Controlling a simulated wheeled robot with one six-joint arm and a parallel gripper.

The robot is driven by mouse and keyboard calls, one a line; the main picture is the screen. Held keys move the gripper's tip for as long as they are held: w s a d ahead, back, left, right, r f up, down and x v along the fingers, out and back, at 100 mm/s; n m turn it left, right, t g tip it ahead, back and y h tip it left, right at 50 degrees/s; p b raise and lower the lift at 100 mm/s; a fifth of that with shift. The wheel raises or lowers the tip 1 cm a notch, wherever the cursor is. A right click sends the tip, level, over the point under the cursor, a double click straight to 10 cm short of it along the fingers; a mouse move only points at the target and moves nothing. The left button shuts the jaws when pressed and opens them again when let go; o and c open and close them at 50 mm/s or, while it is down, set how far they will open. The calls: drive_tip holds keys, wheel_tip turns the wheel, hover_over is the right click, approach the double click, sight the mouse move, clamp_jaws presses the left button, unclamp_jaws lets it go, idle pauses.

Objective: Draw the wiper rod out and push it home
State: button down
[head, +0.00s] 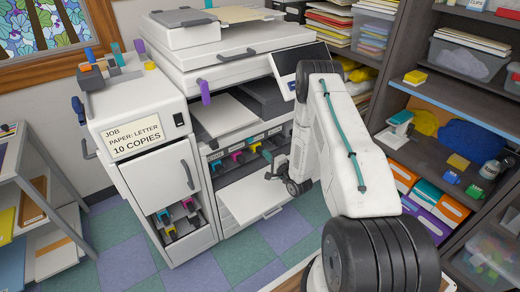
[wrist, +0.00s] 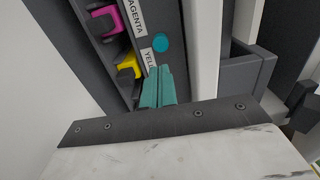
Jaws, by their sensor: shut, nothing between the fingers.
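A round teal knob (wrist: 161,42), which looks like the end of the wiper rod, shows face-on in the wrist view beside the yellow toner slot's label. The rod's shaft is not visible. My gripper (wrist: 159,72) has its teal fingers shut together, with nothing between them. Its tips appear just below the knob in the picture, and I cannot tell how large the gap in depth is. In the head view, my gripper (head: 269,174) is small at the copier's open toner bay, partly hidden by my own arm.
In the wrist view, a magenta toner handle (wrist: 104,20) and a yellow one (wrist: 129,65) stick out left of the fingers. A pale copier wall (wrist: 205,50) stands close on the right. The bay's white door (head: 255,197) hangs open below. Shelves (head: 450,100) flank the right.

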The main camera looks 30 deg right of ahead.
drive_tip(key=s, duration=0.3)
drive_tip(key=c, duration=2.1)
unclamp_jaws()
drive_tip(key=shift+s, duration=0.4)
drive_tip(key=o, duration=0.5)
drive_tip(key=shift+s+a, duration=0.1)
drive_tip(key=shift+a, duration=0.1)
drive_tip(key=o, duration=0.5)
drive_tip(key=shift+w+a+n+y, duration=0.3)
drive_tip(key=shift+w+a, duration=0.2)
drive_tip(key=shift+w, duration=0.1)
drive_tip(key=n, duration=2)
approach(251, 141)
drive_tip(key=w, duration=1)
drive_tip(key=shift+w+a, duration=0.25)
drive_tip(key=shift+a, duration=0.05)
